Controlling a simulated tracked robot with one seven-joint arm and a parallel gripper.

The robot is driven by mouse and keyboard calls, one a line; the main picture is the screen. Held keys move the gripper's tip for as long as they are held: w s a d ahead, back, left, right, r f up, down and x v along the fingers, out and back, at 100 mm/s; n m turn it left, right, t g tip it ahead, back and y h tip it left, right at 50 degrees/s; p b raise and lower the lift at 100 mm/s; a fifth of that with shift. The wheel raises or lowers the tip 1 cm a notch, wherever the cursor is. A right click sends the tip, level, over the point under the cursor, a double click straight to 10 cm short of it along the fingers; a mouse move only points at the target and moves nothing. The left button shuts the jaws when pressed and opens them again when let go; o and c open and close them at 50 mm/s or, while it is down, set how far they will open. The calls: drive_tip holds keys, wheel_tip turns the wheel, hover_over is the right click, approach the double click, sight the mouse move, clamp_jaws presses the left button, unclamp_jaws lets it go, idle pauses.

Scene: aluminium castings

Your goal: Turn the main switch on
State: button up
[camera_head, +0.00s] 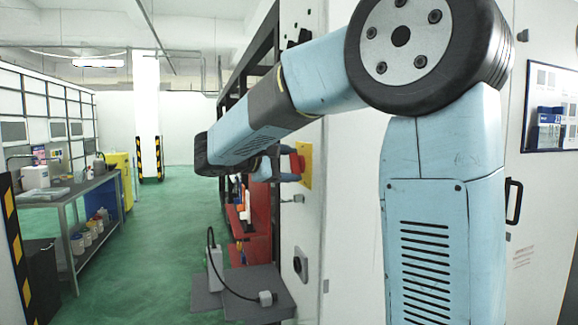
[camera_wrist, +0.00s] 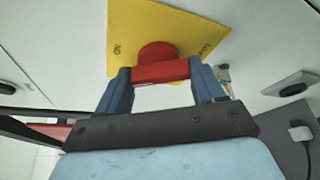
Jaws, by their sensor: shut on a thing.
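The main switch is a red handle (camera_wrist: 160,72) on a yellow plate (camera_wrist: 185,25) in the wrist view. Lettering shows on the plate on both sides of the handle, too small to read surely. My gripper (camera_wrist: 160,85) is shut on the red handle, with one blue finger at each end of it. In the head view the yellow plate (camera_head: 305,165) and the red handle (camera_head: 296,163) show on the white cabinet face, just right of my gripper (camera_head: 287,166). My arm hides part of the cabinet around it.
A dark knob (camera_head: 300,264) sits on the cabinet below the switch. A grey shelf (camera_head: 240,297) with a corded device stands below, beside a red rack (camera_head: 255,215). A workbench (camera_head: 90,190) is at the left. The green floor between is clear.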

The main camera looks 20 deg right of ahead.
drive_tip(key=m, duration=0.1)
drive_tip(key=m+h, duration=0.1)
drive_tip(key=m, duration=0.1)
drive_tip(key=m+t, duration=0.1)
drive_tip(key=shift+s+f+m+h, duration=0.1)
drive_tip(key=shift+f+m+h, duration=0.2)
drive_tip(key=shift+h, duration=0.1)
drive_tip(key=shift+f, duration=0.1)
idle(0.4)
drive_tip(key=o, duration=1)
drive_tip(key=shift+t, duration=0.3)
drive_tip(key=shift+o, duration=0.2)
drive_tip(key=shift+r, duration=0.2)
drive_tip(key=v, duration=1.3)
drive_tip(key=shift+a, duration=0.4)
drive_tip(key=shift+f, duration=0.15)
